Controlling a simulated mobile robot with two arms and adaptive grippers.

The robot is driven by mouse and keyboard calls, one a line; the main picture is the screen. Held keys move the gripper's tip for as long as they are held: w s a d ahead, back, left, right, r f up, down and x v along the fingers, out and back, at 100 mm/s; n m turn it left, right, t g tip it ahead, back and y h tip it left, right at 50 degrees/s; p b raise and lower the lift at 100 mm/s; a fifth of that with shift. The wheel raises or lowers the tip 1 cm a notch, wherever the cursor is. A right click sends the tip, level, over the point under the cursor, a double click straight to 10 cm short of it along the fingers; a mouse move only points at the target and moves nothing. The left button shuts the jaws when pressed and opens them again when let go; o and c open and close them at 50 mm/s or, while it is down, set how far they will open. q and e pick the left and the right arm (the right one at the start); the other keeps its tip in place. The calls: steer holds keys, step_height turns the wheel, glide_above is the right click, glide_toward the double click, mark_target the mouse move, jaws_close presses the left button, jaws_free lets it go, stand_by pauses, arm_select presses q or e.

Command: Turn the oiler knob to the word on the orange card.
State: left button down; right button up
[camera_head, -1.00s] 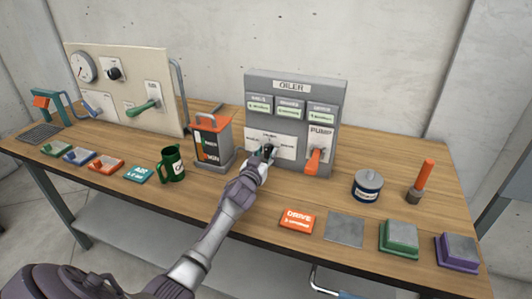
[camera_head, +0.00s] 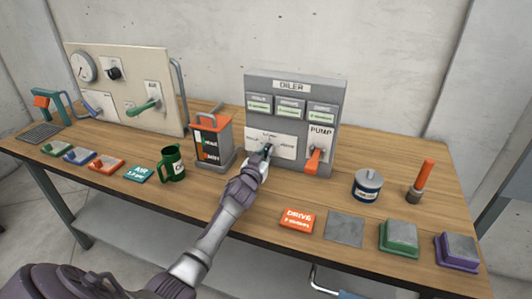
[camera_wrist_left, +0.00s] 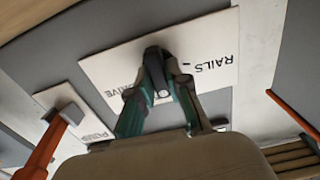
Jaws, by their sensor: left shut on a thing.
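The grey oiler (camera_head: 291,84) stands at the back middle of the bench, with a white dial plate low on its left. My left gripper (camera_head: 266,151) is shut on the black oiler knob, which it mostly hides in the head view. In the left wrist view the knob (camera_wrist_left: 156,66) sits between the green fingers, with "RAILS" to its right and part of "DRIVE" to its left. I cannot tell which word the knob points to. The orange card (camera_head: 298,219) lies near the front edge and reads "DRIVE", with a smaller blurred line below. My right gripper is not in view.
The orange pump lever (camera_head: 314,160) is close right of the knob. A dark can with orange top (camera_head: 212,140) and a green mug (camera_head: 172,163) stand to the left. A blue-grey tin (camera_head: 367,186) stands to the right. Bare wood lies in front of the oiler.

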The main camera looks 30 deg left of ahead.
arm_select(q)
steer(key=m+b, duration=0.1)
steer(key=m, duration=0.6)
steer(key=shift+d+f, duration=0.1)
steer(key=shift+d, duration=0.05)
steer(key=m, duration=0.3)
steer(key=shift+d+f+m+b, duration=0.1)
steer(key=shift+m+b, duration=0.3)
steer(key=shift+m, duration=1.6)
